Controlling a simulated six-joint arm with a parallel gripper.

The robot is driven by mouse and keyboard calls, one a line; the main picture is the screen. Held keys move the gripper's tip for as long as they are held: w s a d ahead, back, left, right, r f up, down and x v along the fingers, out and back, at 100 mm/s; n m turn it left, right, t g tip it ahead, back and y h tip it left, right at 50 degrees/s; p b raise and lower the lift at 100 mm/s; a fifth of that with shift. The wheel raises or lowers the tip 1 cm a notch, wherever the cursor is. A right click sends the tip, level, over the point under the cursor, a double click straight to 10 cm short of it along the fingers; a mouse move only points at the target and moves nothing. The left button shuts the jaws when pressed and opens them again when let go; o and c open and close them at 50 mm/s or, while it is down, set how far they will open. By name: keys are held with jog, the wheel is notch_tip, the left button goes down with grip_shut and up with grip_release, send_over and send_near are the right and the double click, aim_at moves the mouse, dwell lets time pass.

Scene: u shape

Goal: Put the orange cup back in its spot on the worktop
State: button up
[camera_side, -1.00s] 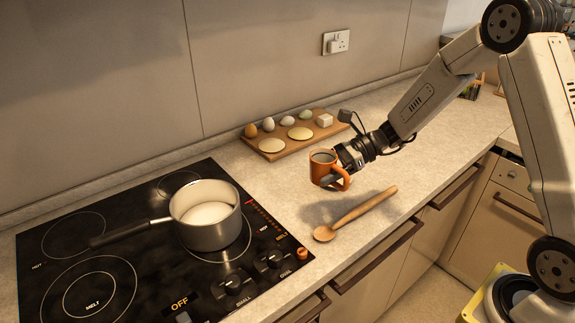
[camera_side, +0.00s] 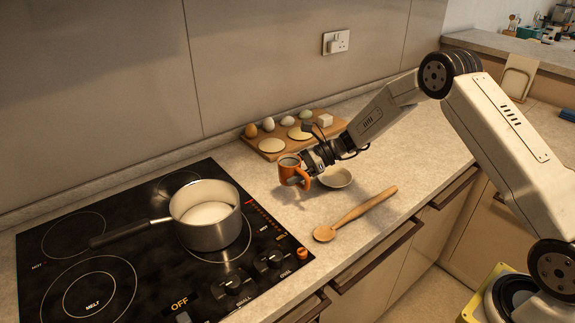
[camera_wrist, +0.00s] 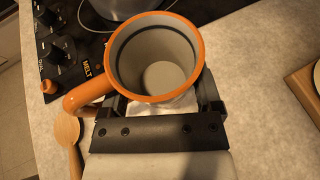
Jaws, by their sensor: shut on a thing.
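The orange cup (camera_side: 290,172) is upright in my gripper (camera_side: 304,168), which is shut on it. In the side view it is over or on the worktop (camera_side: 262,205), right of the hob and in front of the wooden board; whether its base touches the worktop I cannot tell. In the wrist view the cup (camera_wrist: 155,55) shows its grey, empty-looking inside and its handle to the left. My gripper (camera_wrist: 160,105) is below it in that picture, with the fingers partly hidden by the cup.
A steel pot (camera_side: 206,215) with white contents stands on the black hob (camera_side: 130,270). A wooden spoon (camera_side: 355,214) and a small bowl (camera_side: 336,178) lie to the right. A board (camera_side: 262,144) with eggs and flat rounds is behind. A socket (camera_side: 336,42) is on the wall.

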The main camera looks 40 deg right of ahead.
aim_at(286, 194)
jog(key=shift+w+f, duration=0.8)
jog(key=shift+f, duration=0.15)
jog(key=shift+w+f, duration=0.1)
jog(key=shift+w+f, duration=0.15)
jog(key=shift+f, duration=1.55)
jog(key=shift+f, duration=0.15)
jog(key=o, duration=1.2)
jog(key=shift+c, duration=0.2)
jog(key=v, duration=1.2)
